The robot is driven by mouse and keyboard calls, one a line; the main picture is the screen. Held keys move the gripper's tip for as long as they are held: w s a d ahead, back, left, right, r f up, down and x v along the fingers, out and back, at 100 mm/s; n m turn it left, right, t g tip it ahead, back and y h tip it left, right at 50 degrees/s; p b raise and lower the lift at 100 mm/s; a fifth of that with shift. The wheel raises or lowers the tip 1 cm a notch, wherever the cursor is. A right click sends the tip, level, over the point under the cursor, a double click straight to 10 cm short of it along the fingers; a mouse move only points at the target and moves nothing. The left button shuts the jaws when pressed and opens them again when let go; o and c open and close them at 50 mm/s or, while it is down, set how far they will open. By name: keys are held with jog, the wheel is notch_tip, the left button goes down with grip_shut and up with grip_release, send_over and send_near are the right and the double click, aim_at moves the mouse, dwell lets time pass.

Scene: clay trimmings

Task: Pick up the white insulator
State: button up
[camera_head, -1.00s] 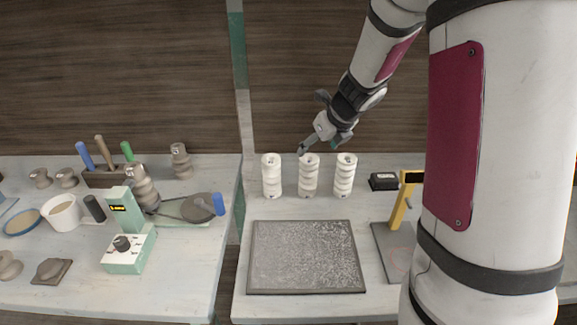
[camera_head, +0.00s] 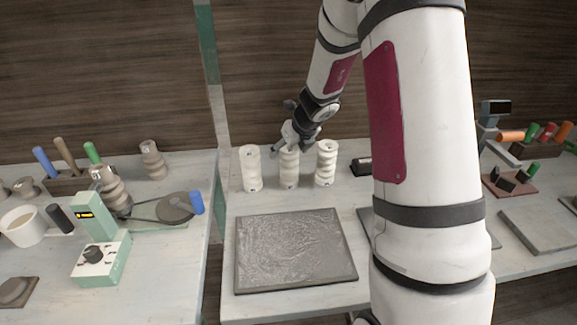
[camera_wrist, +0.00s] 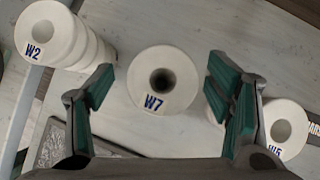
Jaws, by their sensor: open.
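Three white ribbed insulators stand upright in a row on the right-hand table. The middle one (camera_head: 289,172) is marked W7 in the wrist view (camera_wrist: 163,82), where its top and centre hole lie between my open fingers. The left one (camera_head: 251,170) is marked W2 in the wrist view (camera_wrist: 50,33). The right one (camera_head: 326,164) shows in the wrist view (camera_wrist: 285,128) with a partly hidden label. My gripper (camera_head: 292,150) is open and above the middle insulator; it also shows in the wrist view (camera_wrist: 160,95). Contact with the insulator cannot be told.
A grey textured slab (camera_head: 295,250) lies in front of the row. A small black box (camera_head: 361,166) is to the right, partly behind my arm. A gap separates the left table, which holds a green device (camera_head: 100,255) and grey insulators (camera_head: 153,160).

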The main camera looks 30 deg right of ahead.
jog(key=x, duration=0.4)
jog(key=shift+d+b, duration=0.15)
jog(key=shift+b, duration=0.25)
jog(key=shift+r, duration=0.1)
grip_shut()
jog(key=shift+r+p, duration=1)
jog(key=shift+r, duration=0.9)
jog(key=s+d+r+b, duration=0.1)
jog(key=s+d+b, duration=0.1)
jog(key=s, duration=1.4)
jog(key=shift+b, duration=0.8)
